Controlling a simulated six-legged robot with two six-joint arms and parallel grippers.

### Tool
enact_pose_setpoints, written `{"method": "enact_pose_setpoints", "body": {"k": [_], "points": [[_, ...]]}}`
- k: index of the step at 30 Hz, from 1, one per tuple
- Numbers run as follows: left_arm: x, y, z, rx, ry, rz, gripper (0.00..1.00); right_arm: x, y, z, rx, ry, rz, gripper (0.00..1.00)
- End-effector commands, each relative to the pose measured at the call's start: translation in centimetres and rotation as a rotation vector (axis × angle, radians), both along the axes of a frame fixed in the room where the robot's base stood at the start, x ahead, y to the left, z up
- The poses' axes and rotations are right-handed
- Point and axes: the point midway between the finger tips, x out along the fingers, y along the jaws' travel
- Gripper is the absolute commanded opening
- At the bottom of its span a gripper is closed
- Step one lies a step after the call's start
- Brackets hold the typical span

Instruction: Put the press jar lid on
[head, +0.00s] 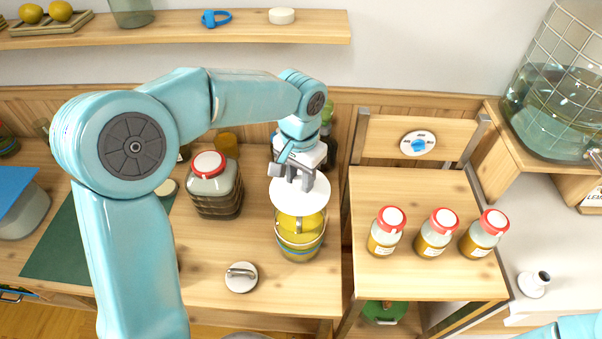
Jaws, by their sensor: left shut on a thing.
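My left gripper (301,181) is shut on a round white lid (288,199). It holds the lid roughly level over a glass jar of yellow contents (300,246). The lid hides the back of the jar's mouth; yellow shows just below the lid's front edge. I cannot tell whether the lid touches the jar. A grey round lid with a bar handle (241,279) lies on the table in front and to the left. My right gripper is out of view.
A square jar with a red-rimmed lid (214,190) stands left of the yellow jar. Three small red-capped jars (432,237) stand on the stand (385,285) at right. A large water jar (553,100) is at far right. Bare table lies around the handled lid.

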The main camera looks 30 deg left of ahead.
Motion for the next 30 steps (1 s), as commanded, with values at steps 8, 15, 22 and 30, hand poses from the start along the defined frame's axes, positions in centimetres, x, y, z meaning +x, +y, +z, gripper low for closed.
{"method": "enact_pose_setpoints", "body": {"k": [8,15,22,30], "points": [[-0.1,0.0,-1.0,-0.001,0.000,-0.018,0.06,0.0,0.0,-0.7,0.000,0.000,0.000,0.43],[-0.1,0.0,-2.6,-0.001,0.001,-0.018,0.06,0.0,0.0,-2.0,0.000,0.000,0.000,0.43],[0.0,0.0,-4.2,0.000,0.001,-0.018,0.06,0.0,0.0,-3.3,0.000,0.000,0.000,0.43],[0.0,0.0,-6.1,0.000,0.000,-0.018,0.06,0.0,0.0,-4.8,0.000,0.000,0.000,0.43]]}}
